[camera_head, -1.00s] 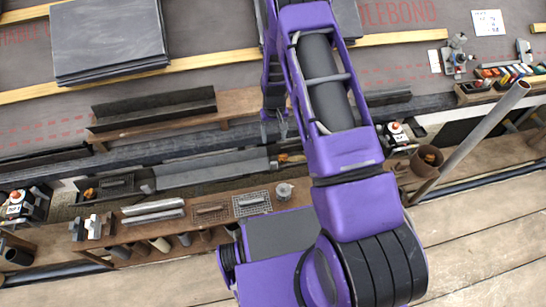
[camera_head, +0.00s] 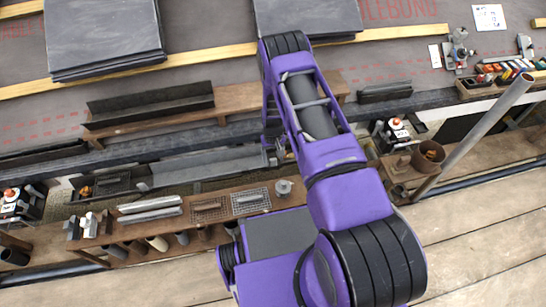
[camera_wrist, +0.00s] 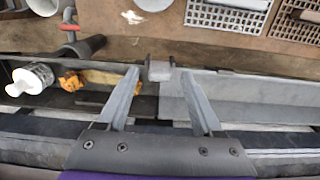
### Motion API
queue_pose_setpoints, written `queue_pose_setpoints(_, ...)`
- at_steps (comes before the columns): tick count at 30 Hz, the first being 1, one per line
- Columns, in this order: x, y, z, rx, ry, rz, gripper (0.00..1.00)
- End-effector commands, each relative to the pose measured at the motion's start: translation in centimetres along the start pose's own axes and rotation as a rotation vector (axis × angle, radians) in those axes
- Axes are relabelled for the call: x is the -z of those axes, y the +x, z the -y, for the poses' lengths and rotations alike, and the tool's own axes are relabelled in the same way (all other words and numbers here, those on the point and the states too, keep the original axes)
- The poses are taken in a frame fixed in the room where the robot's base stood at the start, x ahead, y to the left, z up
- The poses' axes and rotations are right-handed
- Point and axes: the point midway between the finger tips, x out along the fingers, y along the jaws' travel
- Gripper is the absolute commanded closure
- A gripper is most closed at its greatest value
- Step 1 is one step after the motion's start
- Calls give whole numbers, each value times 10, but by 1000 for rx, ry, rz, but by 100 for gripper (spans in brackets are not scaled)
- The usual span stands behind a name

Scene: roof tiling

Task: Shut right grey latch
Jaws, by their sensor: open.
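The right grey latch (camera_wrist: 160,70) looks like a small grey block at the left end of the long grey gutter piece (camera_wrist: 245,97) in the wrist view. In the head view that gutter piece (camera_head: 205,165) lies in the trough behind the wooden shelf, and the arm end partly hides its right end. My gripper (camera_wrist: 160,74) is open, with one fingertip on each side of the latch. I cannot tell whether they touch it, or whether the latch is open or shut. My gripper (camera_head: 274,157) shows small in the head view.
The wooden shelf (camera_head: 160,222) holds metal grates (camera_head: 251,201) and bars. A dark trough on a plank (camera_head: 150,103) lies behind the gutter.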

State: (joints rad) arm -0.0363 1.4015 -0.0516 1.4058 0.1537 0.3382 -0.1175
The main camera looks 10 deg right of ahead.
Motion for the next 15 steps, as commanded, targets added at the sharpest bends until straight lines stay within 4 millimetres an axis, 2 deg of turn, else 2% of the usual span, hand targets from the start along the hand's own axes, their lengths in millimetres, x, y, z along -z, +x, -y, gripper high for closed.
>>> queue_pose_setpoints(5,0,0,0,0,0,0,32)
queue_pose_setpoints(6,0,0,0,0,0,0,36)
queue_pose_setpoints(15,0,0,0,0,0,0,90)
